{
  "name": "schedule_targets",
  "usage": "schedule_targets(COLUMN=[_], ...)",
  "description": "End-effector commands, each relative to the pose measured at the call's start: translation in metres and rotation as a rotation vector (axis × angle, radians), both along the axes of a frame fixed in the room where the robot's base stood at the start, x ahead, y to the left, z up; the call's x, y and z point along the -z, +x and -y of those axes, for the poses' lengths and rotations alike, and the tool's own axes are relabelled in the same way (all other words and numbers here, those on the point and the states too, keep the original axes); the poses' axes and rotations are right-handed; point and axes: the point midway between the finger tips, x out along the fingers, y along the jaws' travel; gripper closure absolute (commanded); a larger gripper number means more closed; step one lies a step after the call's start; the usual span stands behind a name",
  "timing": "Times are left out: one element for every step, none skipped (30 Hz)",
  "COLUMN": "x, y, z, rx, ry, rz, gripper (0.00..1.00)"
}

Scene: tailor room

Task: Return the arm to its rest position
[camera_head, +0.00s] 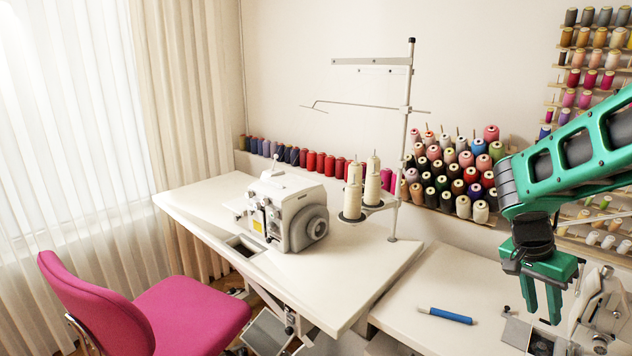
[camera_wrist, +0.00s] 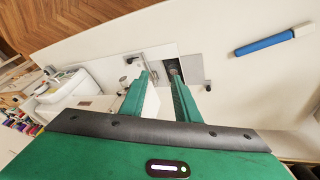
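My green gripper (camera_head: 543,303) is at the right side of the head view, pointing down above the right-hand white table. In the wrist view its two green fingers (camera_wrist: 160,88) are apart, with no object held between them. A metal plate of the sewing machine shows beyond the fingertips. My green arm reaches in from the right edge of the head view. The gripper is close to the white sewing machine (camera_head: 602,312) at the lower right, which shows on the left of the wrist view (camera_wrist: 72,92). I cannot tell the exact gap to it.
A blue marker-like tool (camera_head: 446,315) lies on the right table (camera_head: 408,290), left of my gripper. A serger (camera_head: 287,212) and a thread stand (camera_head: 404,130) are on the left table. Thread spools (camera_head: 455,170) line the wall. A pink chair (camera_head: 160,310) stands lower left.

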Motion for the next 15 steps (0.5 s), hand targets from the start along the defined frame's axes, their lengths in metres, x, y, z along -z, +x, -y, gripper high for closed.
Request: schedule_targets(x=[-0.007,-0.009,-0.012,-0.014,-0.016,-0.019,-0.02,-0.022,-0.024,-0.025,-0.026,-0.027,-0.028,-0.028,-0.028], y=[-0.017,-0.027,-0.04,-0.05,-0.059,-0.072,-0.082,-0.091,-0.103,-0.113,-0.122,-0.133,-0.141,-0.149,-0.158], z=[-0.001,-0.002,-0.005,-0.008,-0.01,-0.014,-0.017,-0.02,-0.025,-0.029,-0.033,-0.038,-0.043,-0.046,-0.052], rx=[-0.028,-0.052,-0.084,-0.109,-0.134,-0.17,-0.195,-0.224,-0.263,-0.293,-0.324,-0.362,-0.392,-0.42,-0.455], ry=[0.037,0.06,0.091,0.113,0.137,0.166,0.187,0.209,0.238,0.257,0.277,0.301,0.319,0.335,0.355], rz=[-0.007,-0.016,-0.026,-0.033,-0.039,-0.045,-0.05,-0.053,-0.058,-0.059,-0.06,-0.06,-0.062,-0.061,-0.061], gripper=[0.71,0.71,0.71,0.71,0.71,0.71,0.71,0.71,0.71,0.71,0.71,0.71,0.71,0.71,0.71])
